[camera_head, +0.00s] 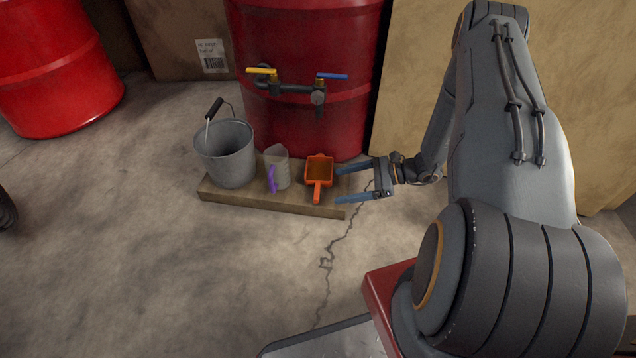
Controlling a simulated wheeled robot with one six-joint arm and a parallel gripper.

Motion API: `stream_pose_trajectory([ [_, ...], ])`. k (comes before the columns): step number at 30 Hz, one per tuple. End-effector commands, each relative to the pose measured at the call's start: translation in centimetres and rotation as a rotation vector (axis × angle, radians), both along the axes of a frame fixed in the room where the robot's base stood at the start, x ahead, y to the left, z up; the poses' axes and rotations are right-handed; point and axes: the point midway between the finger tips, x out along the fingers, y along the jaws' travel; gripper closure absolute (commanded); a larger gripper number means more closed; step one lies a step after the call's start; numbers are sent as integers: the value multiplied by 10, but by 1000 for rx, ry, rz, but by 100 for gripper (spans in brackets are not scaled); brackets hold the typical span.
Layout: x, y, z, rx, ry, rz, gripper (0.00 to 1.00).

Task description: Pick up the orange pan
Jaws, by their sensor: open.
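The orange pan (319,169) is a small square scoop with a short handle. It sits on the right part of a low wooden plank (270,198), with its handle pointing toward the camera over the plank's front edge. My gripper (339,186) is open, just right of the pan, with its two blue fingers pointing left toward it. One finger is farther back and one nearer the front. The fingers look empty and appear apart from the pan, though the exact gap is hard to tell.
A clear jug with a purple handle (277,168) stands left of the pan, then a grey metal bucket (228,153). Behind is a red drum (305,120) with a pipe and yellow and blue valve levers (297,88). Cardboard boxes (420,70) stand behind my arm. The front floor is clear.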

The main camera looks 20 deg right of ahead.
Motion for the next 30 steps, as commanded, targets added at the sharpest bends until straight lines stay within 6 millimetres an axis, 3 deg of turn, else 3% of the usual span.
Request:
stream_pose_trajectory([
  [14, 14, 30, -18, 3, 0, -5, 16],
  [24, 28, 64, -33, 3, 0, -4, 16],
  [30, 29, 65, -32, 3, 0, -7, 16],
])
